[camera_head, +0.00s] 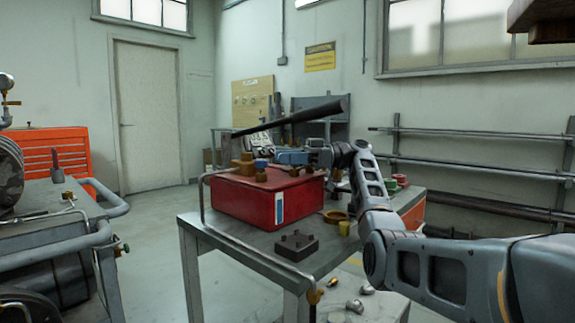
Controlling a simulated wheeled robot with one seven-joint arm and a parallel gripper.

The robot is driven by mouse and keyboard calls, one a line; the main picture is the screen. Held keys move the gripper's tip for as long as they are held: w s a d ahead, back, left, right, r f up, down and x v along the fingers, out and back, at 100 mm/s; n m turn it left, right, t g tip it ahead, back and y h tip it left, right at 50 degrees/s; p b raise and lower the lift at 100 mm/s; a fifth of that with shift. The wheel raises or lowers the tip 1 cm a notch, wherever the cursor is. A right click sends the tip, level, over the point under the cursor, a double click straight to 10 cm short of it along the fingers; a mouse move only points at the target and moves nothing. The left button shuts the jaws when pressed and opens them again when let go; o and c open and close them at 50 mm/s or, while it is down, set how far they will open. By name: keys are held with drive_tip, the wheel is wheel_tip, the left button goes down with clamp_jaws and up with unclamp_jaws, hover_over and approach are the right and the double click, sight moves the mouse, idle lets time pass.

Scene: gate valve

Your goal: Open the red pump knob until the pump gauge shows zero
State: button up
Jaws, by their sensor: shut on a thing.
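The red pump (250,205) is a box with a long black handle (295,118) tilted up to the right. It stands on the grey table (215,226). Brass fittings (244,165) and a small blue part (261,164) sit on its top. My gripper (282,157) reaches in from the right, just above the pump's top, and is shut on a small part there. That part is mostly hidden, and I cannot tell from this view whether it is the red knob. No gauge dial face can be made out.
A dark block (296,246) lies on the table in front of the pump. A brass ring (334,216) and a small yellow piece (344,228) lie right of it. A red tool cabinet (58,150) stands far left.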

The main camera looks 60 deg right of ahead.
drive_tip(key=shift+a+f+n+g+y+b, duration=0.1)
drive_tip(key=shift+n+g+y+b, duration=0.25)
drive_tip(key=shift+n+g+y, duration=0.55)
drive_tip(key=shift+s+g+y, duration=0.1)
drive_tip(key=shift+g+y, duration=0.2)
drive_tip(key=shift+g, duration=0.1)
drive_tip(key=o, duration=1)
drive_tip(key=shift+v, duration=3.9)
drive_tip(key=shift+a, duration=0.1)
drive_tip(key=shift+c, duration=0.2)
